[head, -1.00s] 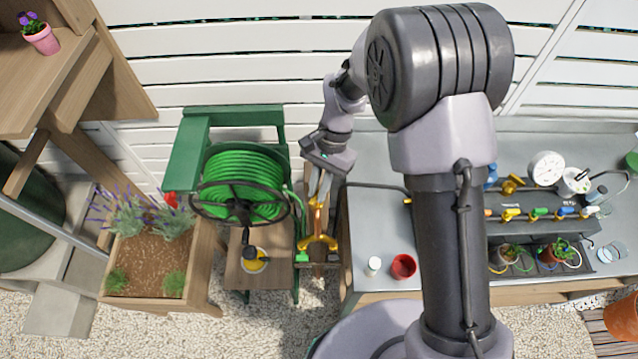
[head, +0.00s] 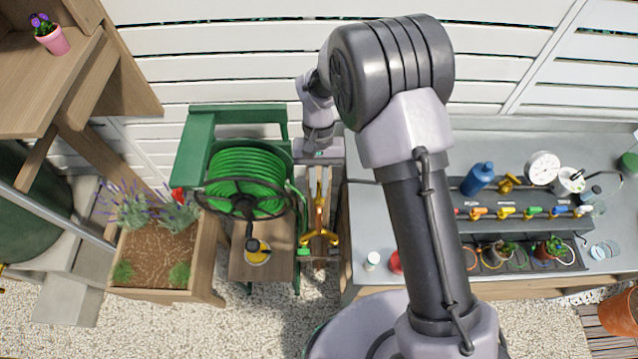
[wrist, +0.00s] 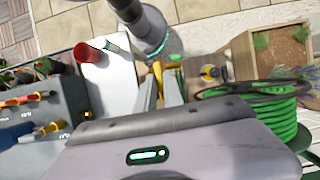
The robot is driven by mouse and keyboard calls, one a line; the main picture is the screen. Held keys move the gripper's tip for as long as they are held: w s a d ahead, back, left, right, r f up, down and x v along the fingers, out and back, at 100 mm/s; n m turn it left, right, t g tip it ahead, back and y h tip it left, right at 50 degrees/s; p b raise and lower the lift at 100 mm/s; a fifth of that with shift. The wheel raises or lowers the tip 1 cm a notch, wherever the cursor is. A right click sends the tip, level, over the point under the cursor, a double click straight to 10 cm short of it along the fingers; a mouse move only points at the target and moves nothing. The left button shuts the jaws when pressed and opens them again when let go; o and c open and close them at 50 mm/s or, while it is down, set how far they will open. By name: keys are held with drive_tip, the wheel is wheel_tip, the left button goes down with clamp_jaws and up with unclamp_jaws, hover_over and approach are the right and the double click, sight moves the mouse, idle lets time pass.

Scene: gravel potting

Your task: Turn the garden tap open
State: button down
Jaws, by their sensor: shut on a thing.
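The garden tap (head: 320,236) is yellow brass and stands on a wooden post between the hose reel and the grey bench. A part of it reaches up toward my gripper. My gripper (head: 319,196) is above the tap with its fingers pointing down, shut on the tap's upper part. In the wrist view, yellow brass (wrist: 157,72) shows between the fingertips of my gripper (wrist: 159,82). The fingers hide part of the tap, so its exact handle angle is hard to tell.
A green hose reel (head: 247,180) stands close on the left, beside a planter (head: 155,250) with lavender. On the right is the grey bench (head: 365,215) with a white bottle (head: 372,261) and a red cup (head: 396,263).

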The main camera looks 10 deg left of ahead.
idle(0.4)
drive_tip(key=c, duration=1.5)
unclamp_jaws()
drive_tip(key=shift+o, duration=0.2)
drive_tip(key=p+v, duration=0.3)
drive_tip(key=v, duration=1.4)
drive_tip(key=shift+r, duration=0.25)
